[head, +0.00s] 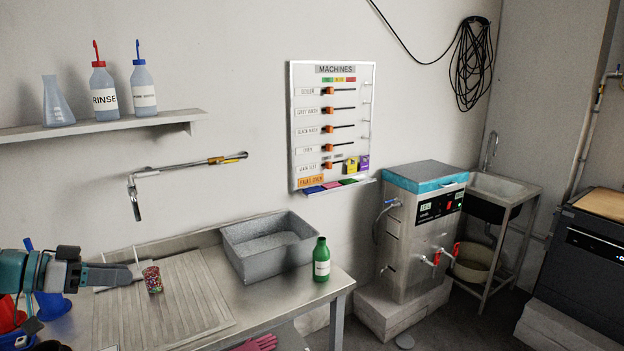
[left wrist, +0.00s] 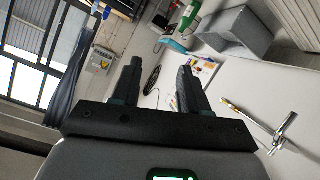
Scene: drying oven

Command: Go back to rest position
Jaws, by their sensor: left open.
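My left gripper (head: 137,273) comes in from the left of the head view, over the left part of the metal drainboard (head: 205,290). Its fingers point right. In the left wrist view my left gripper (left wrist: 156,78) shows two dark fingers spread apart with nothing between them. A small cup with multicoloured speckles (head: 152,280) appears just beyond the fingertips in the head view; I cannot tell whether they touch it. My right gripper is not in view.
A grey basin (head: 268,245) and a green bottle (head: 321,260) stand on the counter to the right. A wall tap (head: 135,200) hangs above the drainboard. Blue and red items (head: 50,300) crowd the lower left. A shelf (head: 110,125) holds bottles and a flask.

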